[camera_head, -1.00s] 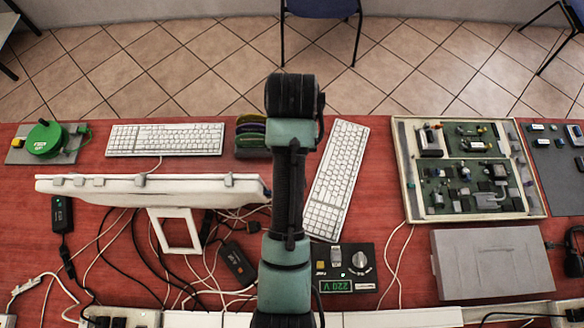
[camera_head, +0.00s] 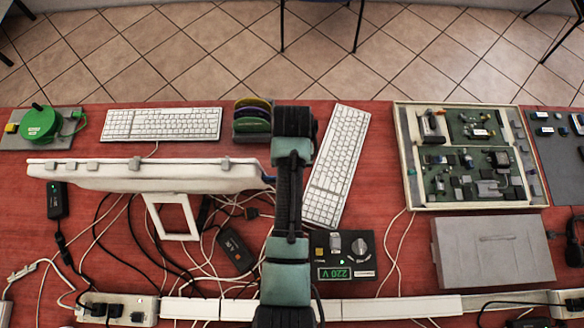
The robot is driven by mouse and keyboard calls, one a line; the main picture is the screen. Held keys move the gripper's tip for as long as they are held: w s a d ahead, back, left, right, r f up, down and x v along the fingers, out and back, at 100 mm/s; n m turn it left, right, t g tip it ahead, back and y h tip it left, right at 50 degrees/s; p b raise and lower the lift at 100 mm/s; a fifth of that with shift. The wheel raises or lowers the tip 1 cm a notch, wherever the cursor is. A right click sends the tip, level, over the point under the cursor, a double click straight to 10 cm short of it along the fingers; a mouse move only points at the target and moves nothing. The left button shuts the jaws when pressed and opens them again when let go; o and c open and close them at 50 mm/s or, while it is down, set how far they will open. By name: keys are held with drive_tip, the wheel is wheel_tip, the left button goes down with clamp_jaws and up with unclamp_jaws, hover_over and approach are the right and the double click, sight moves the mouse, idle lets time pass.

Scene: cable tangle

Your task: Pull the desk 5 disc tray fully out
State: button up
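I cannot make out a disc tray for certain. A white flat computer screen or casing (camera_head: 150,177) stands on the left half of the red desk, seen from above and behind, with a white frame-shaped stand (camera_head: 173,216). My arm covers the area beside its right end, where a small blue bit shows. A black rack (camera_head: 252,136) with several coloured discs stands upright behind it, just left of my arm's far end. My arm reaches up the middle of the picture. My gripper's fingers do not show.
White keyboards lie at the back left (camera_head: 162,124) and right of my arm (camera_head: 337,165). Loose cables (camera_head: 150,250) tangle below the screen. A 220 V box (camera_head: 345,256), an electronics tray (camera_head: 398,150) and a grey case (camera_head: 492,252) stand to the right. Power sockets (camera_head: 118,309) line the front.

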drive_tip(key=shift+f, duration=0.25)
clamp_jaws()
idle(1.4)
